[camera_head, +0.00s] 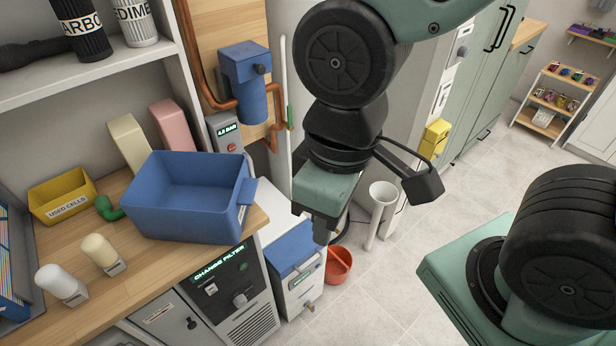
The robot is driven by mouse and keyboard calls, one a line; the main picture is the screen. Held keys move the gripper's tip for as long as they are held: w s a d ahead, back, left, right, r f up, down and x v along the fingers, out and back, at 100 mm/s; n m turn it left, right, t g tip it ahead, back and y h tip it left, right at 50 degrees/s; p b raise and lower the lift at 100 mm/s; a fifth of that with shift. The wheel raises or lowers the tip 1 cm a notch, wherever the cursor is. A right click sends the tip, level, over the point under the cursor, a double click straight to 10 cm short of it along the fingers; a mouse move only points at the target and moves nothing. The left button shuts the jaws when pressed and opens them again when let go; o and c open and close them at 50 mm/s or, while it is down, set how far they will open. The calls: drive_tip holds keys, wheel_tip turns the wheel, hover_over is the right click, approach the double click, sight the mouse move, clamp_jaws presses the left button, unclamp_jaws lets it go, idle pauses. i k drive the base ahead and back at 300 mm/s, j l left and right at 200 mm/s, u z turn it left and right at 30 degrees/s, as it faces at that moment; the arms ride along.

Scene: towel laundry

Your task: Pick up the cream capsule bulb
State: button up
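The cream capsule bulb (98,250) stands on the wooden counter at the lower left, with a rounded cream top and a grey base. A similar white capsule bulb (58,281) stands to its left, nearer the picture's left edge. My gripper (321,226) points down at the picture's centre, over the floor area right of the counter. It is well away from the cream bulb. I see nothing held in it, but its finger gap is not clear from this angle.
A blue bin (190,225) stands behind and right of the bulbs. A green curved piece (108,209) and a yellow "USED CELLS" box (62,198) are nearby. A shelf (100,78) overhangs the counter (150,262). A blue-lidded box (291,250) and red bucket (338,266) stand below my gripper.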

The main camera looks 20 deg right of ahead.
sight(96, 248)
drive_tip(key=u, duration=0.4)
drive_tip(key=k+u, duration=0.1)
drive_tip(key=u, duration=0.35)
drive_tip(key=k+u, duration=0.1)
drive_tip(key=u, duration=0.7)
